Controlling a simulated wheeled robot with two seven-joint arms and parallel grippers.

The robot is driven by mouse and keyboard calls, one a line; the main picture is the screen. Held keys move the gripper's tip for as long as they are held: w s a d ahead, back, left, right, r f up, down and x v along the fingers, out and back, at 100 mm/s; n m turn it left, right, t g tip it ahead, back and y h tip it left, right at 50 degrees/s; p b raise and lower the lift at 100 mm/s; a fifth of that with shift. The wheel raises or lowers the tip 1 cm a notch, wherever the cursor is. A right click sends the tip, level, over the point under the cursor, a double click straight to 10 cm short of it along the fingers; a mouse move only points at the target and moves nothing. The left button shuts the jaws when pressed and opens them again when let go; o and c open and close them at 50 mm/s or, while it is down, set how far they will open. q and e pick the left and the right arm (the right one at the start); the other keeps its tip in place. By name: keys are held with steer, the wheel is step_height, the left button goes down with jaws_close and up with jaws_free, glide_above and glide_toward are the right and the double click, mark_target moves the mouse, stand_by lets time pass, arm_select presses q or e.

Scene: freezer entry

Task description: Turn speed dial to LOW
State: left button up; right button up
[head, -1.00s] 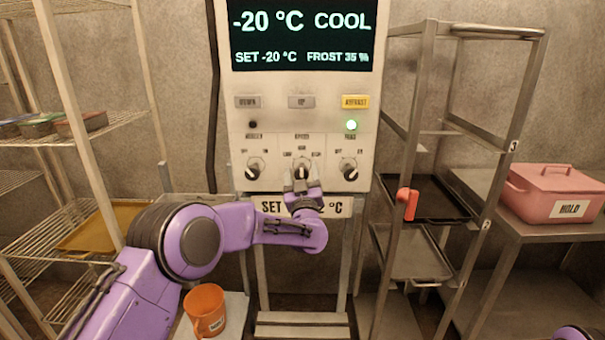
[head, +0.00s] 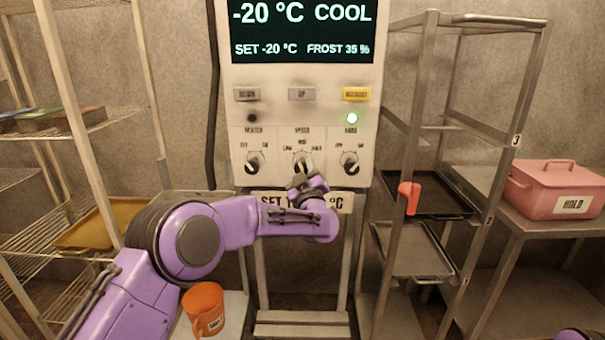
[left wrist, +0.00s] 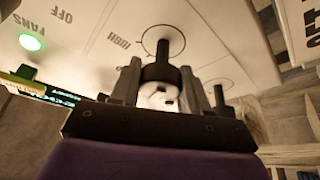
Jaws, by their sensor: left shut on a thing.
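My right gripper is out of view.
Two other knobs, left (head: 254,163) and right (head: 349,163), flank the dial closely. The display (head: 302,32) reads -20 °C COOL. An orange mug (head: 204,308) stands under my left arm. A rack (head: 396,250) stands to the right.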

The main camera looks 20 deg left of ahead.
arm_select(q)
steer(key=n+g+y+b, duration=0.1)
steer(key=n, duration=0.2)
steer(key=shift+f, duration=0.2)
steer(key=shift+d+r+n+g+y, duration=0.15)
steer(key=shift+n+g, duration=0.35)
steer(key=shift+n, duration=0.55)
steer(key=shift+a+f+n+g+y, duration=0.15)
steer(key=shift+n+g, duration=0.35)
steer(key=shift+n, duration=0.55)
steer(key=shift+d+r+n+b, duration=0.1)
steer(key=shift+n+b, duration=0.2)
steer(key=o, duration=1)
steer(key=b+v, duration=0.2)
steer(key=v, duration=0.8)
steer(key=shift+s+d, duration=0.15)
steer(key=shift+d, duration=0.05)
